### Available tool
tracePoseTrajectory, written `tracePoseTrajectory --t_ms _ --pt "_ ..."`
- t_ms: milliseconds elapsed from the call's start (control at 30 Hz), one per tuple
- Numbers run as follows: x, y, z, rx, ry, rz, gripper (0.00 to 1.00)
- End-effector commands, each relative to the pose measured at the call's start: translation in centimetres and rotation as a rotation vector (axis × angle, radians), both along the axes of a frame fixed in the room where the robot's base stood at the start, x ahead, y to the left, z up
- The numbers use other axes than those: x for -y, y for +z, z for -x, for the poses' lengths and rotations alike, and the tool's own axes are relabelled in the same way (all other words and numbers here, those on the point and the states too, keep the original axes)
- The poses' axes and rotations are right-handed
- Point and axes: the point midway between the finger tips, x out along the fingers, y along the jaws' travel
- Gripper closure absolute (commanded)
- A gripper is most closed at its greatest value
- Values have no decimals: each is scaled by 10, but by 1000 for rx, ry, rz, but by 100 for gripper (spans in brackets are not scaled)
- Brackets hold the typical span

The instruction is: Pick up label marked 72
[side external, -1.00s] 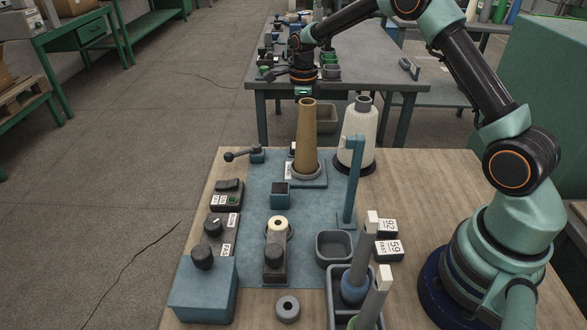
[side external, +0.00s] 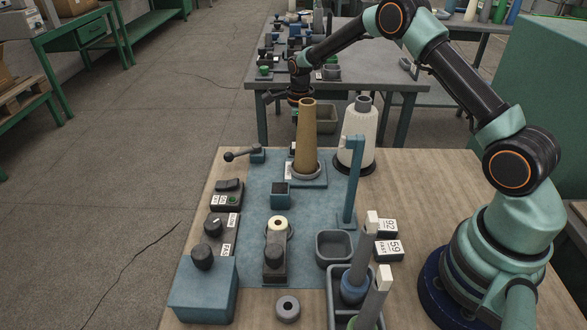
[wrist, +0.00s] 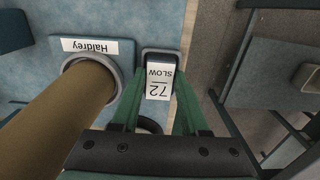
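The label marked 72 (wrist: 160,82) is a dark block with a white face reading "72 SLOW", upside down in the wrist view. It lies beside the foot of the tall brown cone (wrist: 72,118). My gripper (wrist: 161,92) is open, with a green finger on each side of the label in that view. In the side view the gripper is above and behind the brown cone (side external: 305,140), and its fingers are partly hidden. The label is mostly hidden by the cone there. I cannot tell whether the fingers touch it.
A white card reading "Haldrey" (wrist: 90,46) lies by the cone's foot. A white yarn cone (side external: 359,135) stands to the right, with a blue post (side external: 352,185) nearer. Blocks marked 92 (side external: 388,226) and 59 (side external: 390,248) lie at the right.

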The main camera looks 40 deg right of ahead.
Motion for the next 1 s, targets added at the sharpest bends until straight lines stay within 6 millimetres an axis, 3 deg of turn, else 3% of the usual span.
tracePoseTrajectory --t_ms 367,567,767,1000 --pt "0 2 0 0 0 0 100" --pt "0 19 -1 3 0 0 100" --pt "0 59 -1 6 0 1 100" --pt "0 127 -1 6 0 1 100"
